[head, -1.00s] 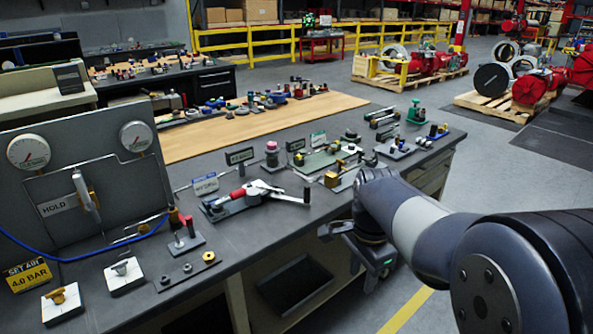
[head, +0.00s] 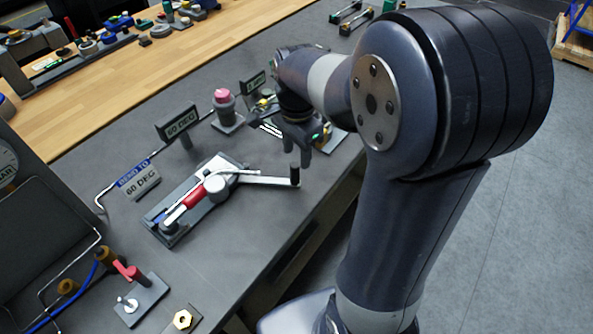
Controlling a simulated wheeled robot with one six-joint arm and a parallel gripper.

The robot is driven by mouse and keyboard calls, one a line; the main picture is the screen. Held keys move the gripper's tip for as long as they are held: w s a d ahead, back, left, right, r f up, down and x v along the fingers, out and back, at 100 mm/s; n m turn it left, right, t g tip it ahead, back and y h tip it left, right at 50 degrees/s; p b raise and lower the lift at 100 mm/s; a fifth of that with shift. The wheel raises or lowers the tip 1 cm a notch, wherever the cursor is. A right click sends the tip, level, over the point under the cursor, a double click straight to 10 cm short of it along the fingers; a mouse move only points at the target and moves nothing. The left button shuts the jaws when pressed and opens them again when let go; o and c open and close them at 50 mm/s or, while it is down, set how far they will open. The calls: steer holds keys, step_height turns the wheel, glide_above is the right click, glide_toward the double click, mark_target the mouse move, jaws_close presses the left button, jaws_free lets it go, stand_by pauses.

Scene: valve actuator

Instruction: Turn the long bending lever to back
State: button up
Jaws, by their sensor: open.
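The tube bender (head: 200,199) sits on the grey bench top at centre left, on a grey base plate. Its long bending lever (head: 268,180) is a pale bar pointing right from the round pivot, with a black upright grip (head: 295,175) at its end, near the bench's front edge. A red handle (head: 185,205) lies along the bender towards the lower left. My gripper (head: 306,150) is open and points down just beyond the black grip. It looks apart from the lever. My wrist hides part of the gripper.
A "60 DEG" sign (head: 178,127) and a "bend to 60 DEG" plate (head: 138,181) stand behind the bender. A pink-topped device (head: 224,105) stands behind, left of my gripper. Small fixtures sit at lower left. Bare bench lies in front of the bender.

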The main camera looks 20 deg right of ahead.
mark_target(295, 164)
steer(key=f, duration=0.5)
steer(key=w+f, duration=0.1)
steer(key=f, duration=0.2)
steer(key=shift+c, duration=0.2)
jaws_close()
